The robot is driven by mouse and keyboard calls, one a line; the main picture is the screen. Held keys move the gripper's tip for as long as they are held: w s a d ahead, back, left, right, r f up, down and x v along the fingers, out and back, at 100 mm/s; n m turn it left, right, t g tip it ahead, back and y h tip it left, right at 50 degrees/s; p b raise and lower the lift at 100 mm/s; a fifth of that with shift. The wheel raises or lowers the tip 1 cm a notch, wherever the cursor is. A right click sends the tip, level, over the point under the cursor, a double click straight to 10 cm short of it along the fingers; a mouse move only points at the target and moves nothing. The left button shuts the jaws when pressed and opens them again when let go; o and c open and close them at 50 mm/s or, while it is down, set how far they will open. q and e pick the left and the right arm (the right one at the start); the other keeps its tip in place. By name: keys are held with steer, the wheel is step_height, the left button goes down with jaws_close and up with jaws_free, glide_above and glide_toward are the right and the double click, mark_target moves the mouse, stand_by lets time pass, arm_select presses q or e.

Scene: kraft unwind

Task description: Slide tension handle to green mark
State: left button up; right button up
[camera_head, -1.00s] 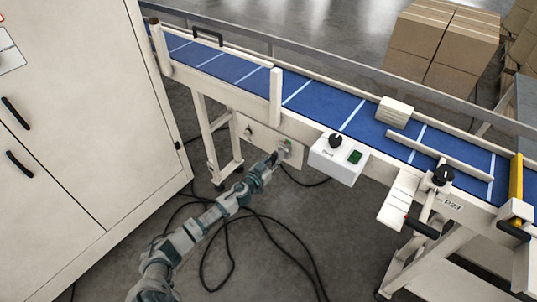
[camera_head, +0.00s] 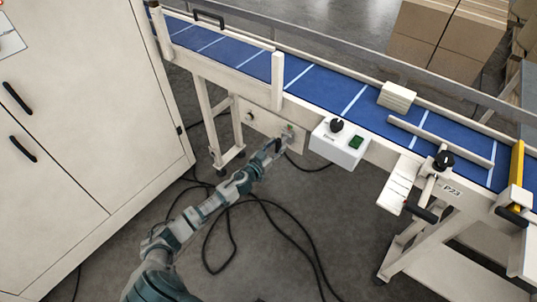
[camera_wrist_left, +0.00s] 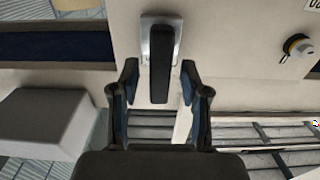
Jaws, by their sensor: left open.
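The tension handle is a black bar on a bright metal plate, seen in the left wrist view (camera_wrist_left: 160,62) on a cream panel. In the head view its plate (camera_head: 288,137) sits at the right end of the panel below the conveyor, with a small green patch (camera_head: 291,127), likely the green mark, at its top. My left gripper (camera_head: 276,146) is just in front of it. In the left wrist view the fingers (camera_wrist_left: 159,80) are open, one on each side of the handle's near end; contact cannot be told. No green mark shows there. My right gripper is out of view.
A white control box (camera_head: 340,143) with a black knob and green switch juts out right of the handle. A small round knob (camera_head: 250,116) is on the panel's left. The blue belt (camera_head: 312,88) runs above. A cabinet (camera_head: 80,120) stands left; cables (camera_head: 235,235) lie on the floor.

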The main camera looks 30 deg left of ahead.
arm_select(q)
steer(key=s, duration=1)
steer(key=shift+a, duration=0.4)
steer(key=shift+s, duration=0.1)
